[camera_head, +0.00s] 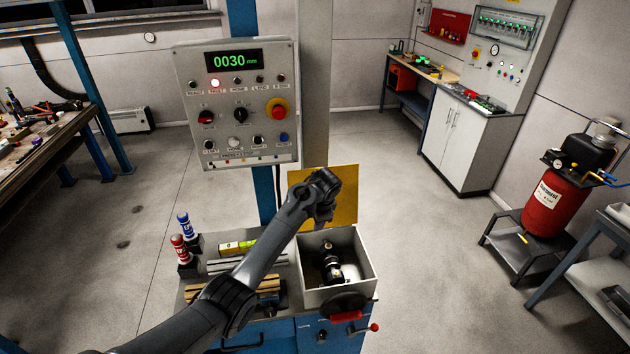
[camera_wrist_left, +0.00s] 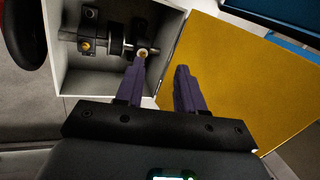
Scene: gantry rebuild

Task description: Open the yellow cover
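The yellow cover (camera_head: 346,205) stands swung up at the back edge of an open white box (camera_head: 369,258), with the inside of the box exposed. My left gripper (camera_head: 322,222) is over the back of the box, in front of the cover. In the left wrist view, its two purple fingers (camera_wrist_left: 161,76) are apart with nothing between them. One finger overlaps the box opening, and the other overlaps the yellow cover (camera_wrist_left: 240,75) near its hinge edge. I cannot tell whether either finger touches the cover. My right gripper is not in view.
Inside the box is a dark shaft mechanism (camera_head: 329,262). A black handwheel (camera_head: 345,305) and a red-knobbed lever (camera_head: 372,327) sit at its front. A control panel (camera_head: 238,105) hangs behind. Red and blue bottles (camera_head: 182,248) stand left.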

